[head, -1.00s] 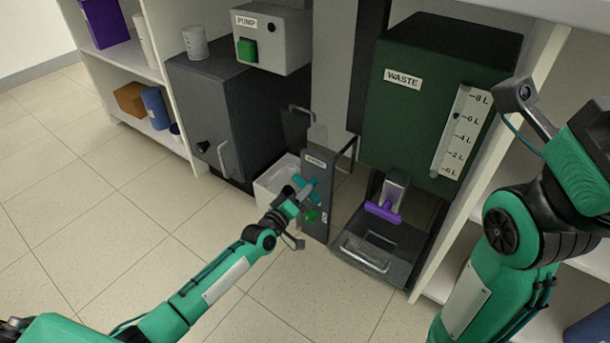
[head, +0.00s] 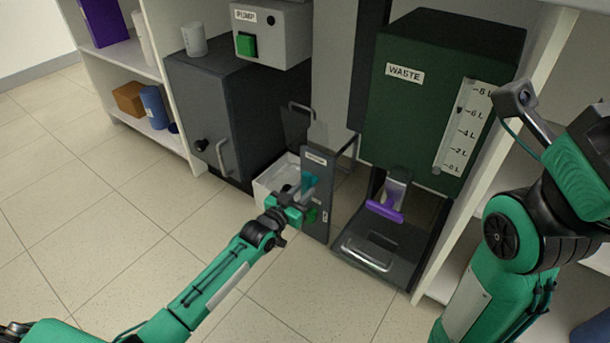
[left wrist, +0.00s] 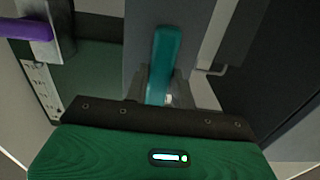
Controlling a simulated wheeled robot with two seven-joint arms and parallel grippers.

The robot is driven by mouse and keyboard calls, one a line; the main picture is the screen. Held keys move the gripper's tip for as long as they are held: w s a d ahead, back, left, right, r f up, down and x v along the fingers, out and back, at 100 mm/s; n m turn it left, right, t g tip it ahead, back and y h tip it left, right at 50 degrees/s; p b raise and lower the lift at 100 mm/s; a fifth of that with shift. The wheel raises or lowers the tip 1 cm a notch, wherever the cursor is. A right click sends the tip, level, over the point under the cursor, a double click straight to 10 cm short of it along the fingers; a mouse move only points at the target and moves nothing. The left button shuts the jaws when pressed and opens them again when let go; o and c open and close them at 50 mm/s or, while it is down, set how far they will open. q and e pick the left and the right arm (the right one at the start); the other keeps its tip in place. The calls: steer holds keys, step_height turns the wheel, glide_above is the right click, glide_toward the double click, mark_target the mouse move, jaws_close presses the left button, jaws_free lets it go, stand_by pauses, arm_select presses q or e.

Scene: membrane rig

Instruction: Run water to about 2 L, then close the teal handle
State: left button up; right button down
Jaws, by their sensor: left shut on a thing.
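The teal handle (head: 310,182) is on the front of a narrow grey panel (head: 318,163), left of the waste tank. My left gripper (head: 294,200) is shut on it. In the left wrist view the teal handle (left wrist: 165,55) stands upright in the picture between the fingers of my left gripper (left wrist: 158,88). The dark green waste tank (head: 420,125) has a litre scale (head: 462,130) marked 0 to 8 L, with a small dark mark near 6 L. I cannot make out a water level. My right arm is at the right; its gripper is out of view.
A purple handle (head: 384,211) sits under the tank, above a dark tray (head: 380,255). A pump box (head: 272,38) with a green button is above a grey cabinet (head: 215,115). The floor at left is clear.

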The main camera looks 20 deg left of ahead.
arm_select(q)
steer(key=shift+a, duration=0.1)
steer(key=o, duration=1.3)
steer(key=shift+p+v, duration=1)
steer(key=shift+v, duration=0.15)
steer(key=p+v, duration=0.3)
steer(key=v, duration=0.2)
steer(key=shift+s, duration=0.3)
